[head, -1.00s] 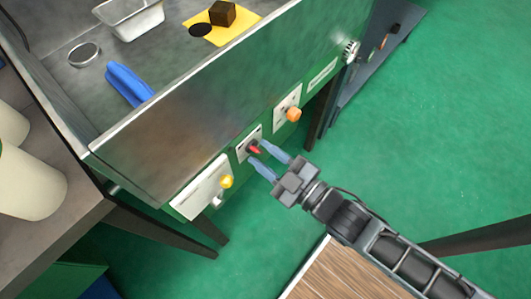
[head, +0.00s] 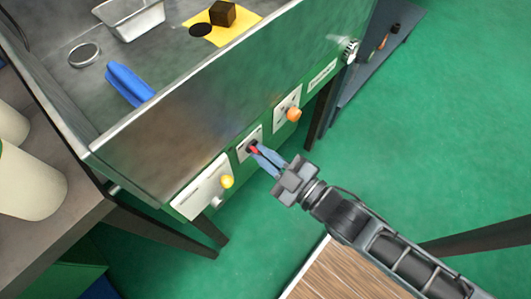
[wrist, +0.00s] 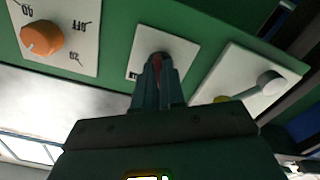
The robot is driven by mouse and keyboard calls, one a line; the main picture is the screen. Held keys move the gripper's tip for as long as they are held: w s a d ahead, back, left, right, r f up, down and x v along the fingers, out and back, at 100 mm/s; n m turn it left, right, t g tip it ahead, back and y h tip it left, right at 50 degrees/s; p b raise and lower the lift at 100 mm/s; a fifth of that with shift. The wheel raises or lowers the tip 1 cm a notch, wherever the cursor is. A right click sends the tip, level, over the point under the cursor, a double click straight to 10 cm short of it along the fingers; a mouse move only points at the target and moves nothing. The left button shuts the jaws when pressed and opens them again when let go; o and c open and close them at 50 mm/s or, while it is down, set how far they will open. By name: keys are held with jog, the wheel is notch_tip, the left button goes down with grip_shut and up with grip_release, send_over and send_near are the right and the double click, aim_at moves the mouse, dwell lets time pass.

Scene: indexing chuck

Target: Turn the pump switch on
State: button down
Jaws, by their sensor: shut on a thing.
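The red switch lever (head: 254,149) sits on a small white plate on the green front panel of the bench, between the orange knob's plate and the plate with the yellow knob. I take it to be the pump switch; its label is too small to read in the head view. My gripper (head: 264,156) has its blue-grey fingers closed around the red lever. In the wrist view the fingers (wrist: 157,82) cover most of the lever (wrist: 158,64), with a little red showing between them. The white switch plate (wrist: 145,48) shows behind them, its lettering mostly hidden.
An orange knob (head: 293,114) is to the right of the switch in the head view. A yellow knob (head: 227,181) is to the left, close to the fingers. The steel bench top above holds a blue cloth (head: 129,83), a metal tray (head: 131,20) and a dark block (head: 222,13).

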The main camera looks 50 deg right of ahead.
jog(key=m+p, duration=0.1)
jog(key=m, duration=0.1)
jog(key=shift+r+m, duration=0.1)
jog(key=shift+m, duration=0.3)
jog(key=m+p, duration=0.1)
jog(key=m, duration=0.2)
jog(key=shift+m+p, duration=0.3)
jog(key=shift+p, duration=0.1)
jog(key=m, duration=0.5)
jog(key=shift+p, duration=0.4)
jog(key=shift+m, duration=0.4)
jog(key=c, duration=1.2)
grip_release()
